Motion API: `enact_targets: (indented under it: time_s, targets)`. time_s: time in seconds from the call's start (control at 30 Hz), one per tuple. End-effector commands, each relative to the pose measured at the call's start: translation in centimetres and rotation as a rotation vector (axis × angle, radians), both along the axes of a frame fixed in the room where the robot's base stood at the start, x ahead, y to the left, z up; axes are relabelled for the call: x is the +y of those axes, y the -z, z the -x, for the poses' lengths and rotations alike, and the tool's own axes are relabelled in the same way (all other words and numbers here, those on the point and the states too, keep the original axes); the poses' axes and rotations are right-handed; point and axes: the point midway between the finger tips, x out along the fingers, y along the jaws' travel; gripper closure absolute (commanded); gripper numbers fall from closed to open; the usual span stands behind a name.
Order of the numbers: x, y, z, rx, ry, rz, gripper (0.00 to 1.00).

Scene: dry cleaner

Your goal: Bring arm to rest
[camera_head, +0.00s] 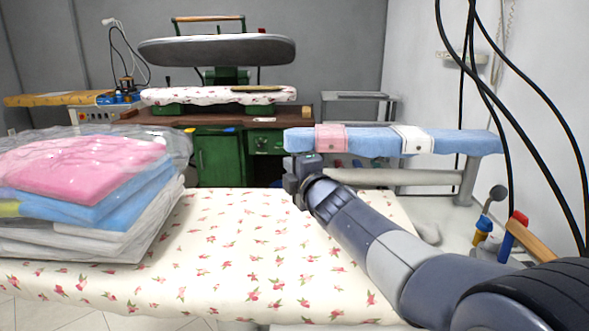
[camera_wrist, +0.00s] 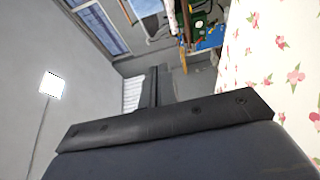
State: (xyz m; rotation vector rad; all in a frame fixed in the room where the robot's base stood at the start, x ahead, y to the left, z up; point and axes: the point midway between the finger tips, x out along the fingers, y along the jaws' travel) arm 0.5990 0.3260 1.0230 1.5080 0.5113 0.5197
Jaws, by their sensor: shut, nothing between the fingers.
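My arm reaches from the lower right of the head view over the flowered ironing table (camera_head: 225,250). My gripper (camera_head: 293,180) is at its end, above the far part of that table and in front of the blue ironing board. In the wrist view my gripper (camera_wrist: 155,85) shows as dark fingers close together, with nothing between them. The fingertips are partly hidden in the head view. The flowered cloth (camera_wrist: 270,60) runs along the right side of the wrist view.
A stack of folded, bagged clothes (camera_head: 85,190) lies at the left of the table. Behind stand a pressing machine (camera_head: 217,50) and a blue ironing board (camera_head: 370,143) with a pink and a white cloth. Black cables (camera_head: 540,95) hang at the right. The table's middle is clear.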

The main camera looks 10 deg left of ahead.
Motion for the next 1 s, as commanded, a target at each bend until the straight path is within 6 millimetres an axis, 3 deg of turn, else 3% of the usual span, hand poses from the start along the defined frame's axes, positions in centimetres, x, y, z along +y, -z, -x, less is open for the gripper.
enact_targets:
  time_s: [0.53, 1.0]
  targets:
    - [0.2, 0.0, -0.4, 0.001, 0.0, 0.001, 1.0]
    - [3.6, -0.2, -5.7, 0.0, 0.0, 0.0, 1.0]
